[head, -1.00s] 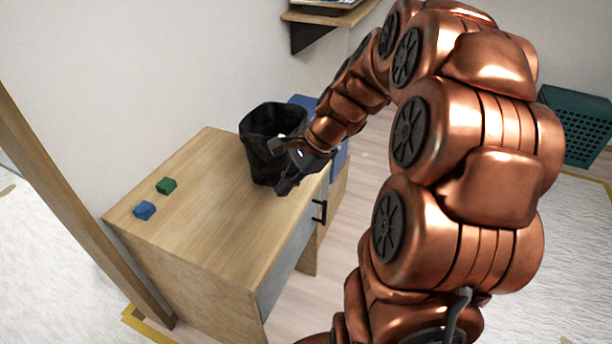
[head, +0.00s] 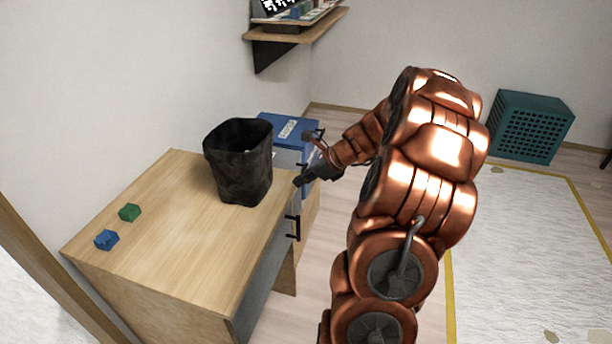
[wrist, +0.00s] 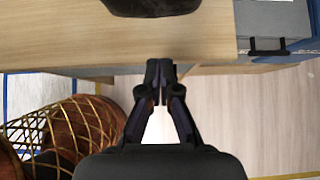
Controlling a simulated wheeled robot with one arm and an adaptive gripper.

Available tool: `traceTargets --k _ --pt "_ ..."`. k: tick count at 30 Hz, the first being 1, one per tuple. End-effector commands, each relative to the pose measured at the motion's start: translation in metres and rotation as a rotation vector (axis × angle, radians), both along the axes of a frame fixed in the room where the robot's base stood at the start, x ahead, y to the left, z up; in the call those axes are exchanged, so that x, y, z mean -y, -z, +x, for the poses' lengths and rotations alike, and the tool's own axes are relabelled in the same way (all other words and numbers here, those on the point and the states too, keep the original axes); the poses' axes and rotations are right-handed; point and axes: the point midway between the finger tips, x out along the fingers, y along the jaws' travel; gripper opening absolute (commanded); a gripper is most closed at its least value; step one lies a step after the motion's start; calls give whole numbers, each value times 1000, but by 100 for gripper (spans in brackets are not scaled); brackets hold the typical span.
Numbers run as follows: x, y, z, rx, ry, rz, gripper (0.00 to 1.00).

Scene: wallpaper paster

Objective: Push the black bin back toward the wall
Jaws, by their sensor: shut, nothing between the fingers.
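The black bin (head: 240,165) stands upright on the wooden desk (head: 200,255), toward its far end and near the wall (head: 110,80). My gripper (head: 300,181) is at the desk's front edge, to the right of the bin and apart from it. In the wrist view my gripper (wrist: 160,66) has its fingertips together with nothing between them. The lower edge of the black bin (wrist: 150,6) shows at the top of that view, with bare desk top between it and the fingers.
A green block (head: 130,212) and a blue block (head: 107,240) lie on the desk's near left. A blue drawer unit (head: 270,128) stands beyond the desk. A shelf (head: 295,30) hangs on the wall. A teal crate (head: 530,125) sits on the floor at right.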

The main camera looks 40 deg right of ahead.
Motion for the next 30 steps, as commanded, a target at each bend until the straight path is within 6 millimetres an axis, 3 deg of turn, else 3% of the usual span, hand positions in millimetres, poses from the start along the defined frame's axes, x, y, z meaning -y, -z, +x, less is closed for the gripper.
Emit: traceTargets --k 9,18,30 --pt "-23 41 34 -2 -4 5 0" --pt "-39 38 63 1 -3 1 0" --pt "-41 38 67 1 -2 0 0"
